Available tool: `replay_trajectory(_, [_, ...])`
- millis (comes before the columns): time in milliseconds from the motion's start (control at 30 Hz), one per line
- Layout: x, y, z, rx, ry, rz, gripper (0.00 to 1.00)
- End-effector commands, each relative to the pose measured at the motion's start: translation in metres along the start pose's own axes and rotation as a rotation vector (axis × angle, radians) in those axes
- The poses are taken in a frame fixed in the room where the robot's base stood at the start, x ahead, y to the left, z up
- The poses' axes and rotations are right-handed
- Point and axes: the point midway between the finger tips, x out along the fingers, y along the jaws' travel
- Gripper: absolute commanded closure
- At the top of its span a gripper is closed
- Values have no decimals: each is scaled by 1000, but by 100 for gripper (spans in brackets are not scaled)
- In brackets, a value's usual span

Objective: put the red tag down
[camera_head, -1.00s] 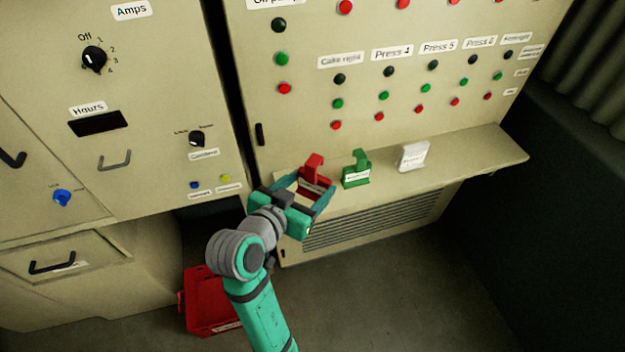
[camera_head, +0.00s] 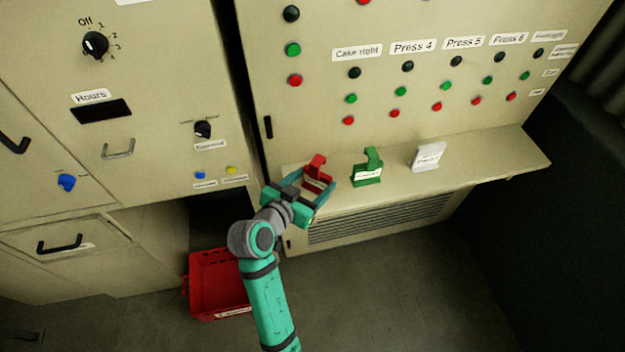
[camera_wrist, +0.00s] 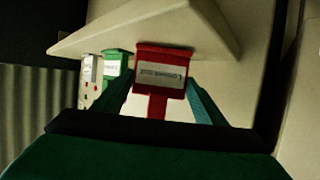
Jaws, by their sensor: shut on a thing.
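The red tag (camera_head: 317,172) has a hook-like top and a white label. It is between the fingers of my gripper (camera_head: 318,186), which is shut on it, at the left end of the cabinet's ledge. In the wrist view the red tag (camera_wrist: 162,75) sits between both fingers, with its printed label facing the camera. Whether its base touches the ledge (camera_head: 470,162) cannot be told. A green tag (camera_head: 367,168) stands on the ledge just to the right.
A white tag (camera_head: 428,156) stands farther right on the ledge. A panel of buttons (camera_head: 437,85) rises behind. A red bin (camera_head: 215,285) is on the floor at lower left. The ledge's right end is bare.

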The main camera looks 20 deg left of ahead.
Motion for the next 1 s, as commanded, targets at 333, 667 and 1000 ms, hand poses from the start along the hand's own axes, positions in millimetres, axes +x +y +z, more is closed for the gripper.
replay_trajectory(333, [-1, -4, 4, -3, 0, -8, 58])
replay_trajectory(667, [-2, -6, 5, -4, 0, -11, 16])
replay_trajectory(1000, [-25, -5, 2, -3, 1, -11, 16])
